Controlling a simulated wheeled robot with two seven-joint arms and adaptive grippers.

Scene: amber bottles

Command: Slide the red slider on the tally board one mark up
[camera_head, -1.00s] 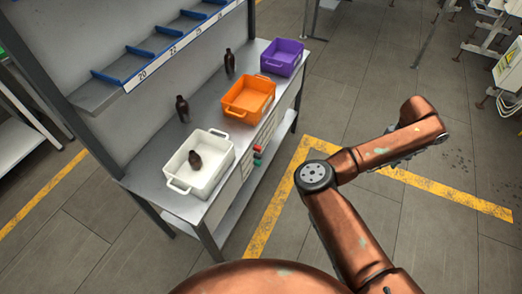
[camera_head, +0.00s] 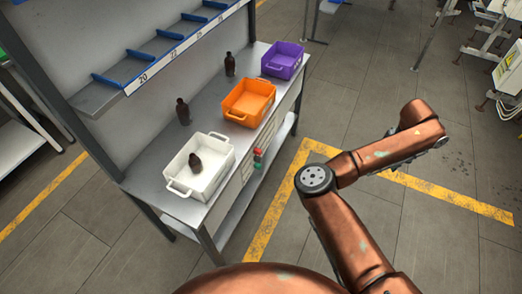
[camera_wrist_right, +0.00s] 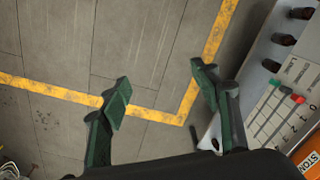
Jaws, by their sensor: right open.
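The tally board (camera_wrist_right: 268,121) is a pale panel with marked lines and numbers at the right of the right wrist view. In the head view the sliders show only as small red and green spots on the bench front; the marks are too small to read there. My right gripper (camera_wrist_right: 161,75) is open and empty, its dark green fingers spread over the floor, to the left of the board and apart from it. My left gripper is not in view.
The bench carries a white bin (camera_head: 214,184) with a brown bottle (camera_head: 195,162) in it, an orange bin (camera_head: 237,115) and a purple bin (camera_head: 274,67). Two more bottles (camera_head: 183,111) (camera_head: 230,64) stand behind the bins. The floor before the bench is clear.

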